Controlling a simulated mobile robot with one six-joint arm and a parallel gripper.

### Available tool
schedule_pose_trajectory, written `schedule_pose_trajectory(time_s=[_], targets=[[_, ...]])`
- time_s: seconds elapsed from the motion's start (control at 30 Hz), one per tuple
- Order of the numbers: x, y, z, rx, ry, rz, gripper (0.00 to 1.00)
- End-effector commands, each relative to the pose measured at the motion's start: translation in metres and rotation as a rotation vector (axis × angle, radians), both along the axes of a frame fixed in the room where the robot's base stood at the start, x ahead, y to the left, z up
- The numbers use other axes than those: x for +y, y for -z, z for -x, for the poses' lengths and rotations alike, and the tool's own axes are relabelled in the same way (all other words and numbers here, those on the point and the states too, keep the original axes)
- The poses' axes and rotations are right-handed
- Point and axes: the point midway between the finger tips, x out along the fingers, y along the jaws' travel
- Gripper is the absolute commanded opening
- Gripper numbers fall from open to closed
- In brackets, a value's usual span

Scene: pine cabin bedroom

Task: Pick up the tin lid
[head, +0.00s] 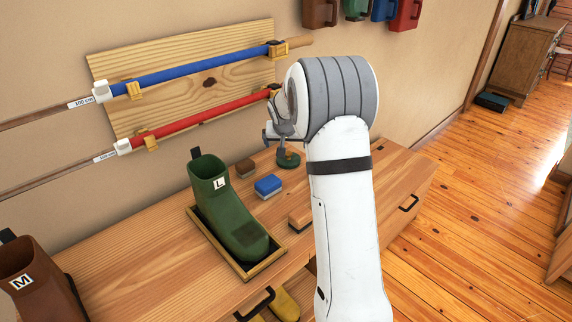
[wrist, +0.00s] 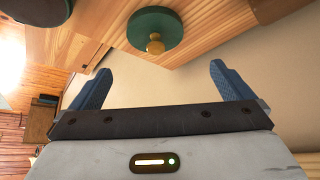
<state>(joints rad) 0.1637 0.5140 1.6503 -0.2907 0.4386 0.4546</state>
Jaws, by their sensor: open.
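The tin lid is a round green disc with a brass knob. In the head view the lid (head: 288,160) lies on the wooden bench top near the wall, partly hidden by my gripper (head: 282,145). In the wrist view the lid (wrist: 150,22) is at the top middle, beyond the fingertips, its knob facing the camera. My gripper (wrist: 158,78) is open there, with two blue fingers spread wide and nothing between them. A gap shows between the fingers and the lid.
A green boot (head: 226,215) stands in a wooden tray (head: 255,271) to the left. The wall with a pole rack (head: 210,82) is close behind.

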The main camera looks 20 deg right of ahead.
Motion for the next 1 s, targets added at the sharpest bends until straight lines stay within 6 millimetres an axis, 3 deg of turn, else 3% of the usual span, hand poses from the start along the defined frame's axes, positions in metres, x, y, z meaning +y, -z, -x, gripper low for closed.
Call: schedule_pose_trajectory(time_s=[0.63, 0.93, 1.0], targets=[[-0.023, 0.070, -0.034, -0.004, 0.006, -0.001, 1.00], [-0.024, 0.074, -0.036, -0.005, 0.006, -0.001, 1.00], [-0.024, 0.074, -0.036, -0.005, 0.006, -0.001, 0.95]])
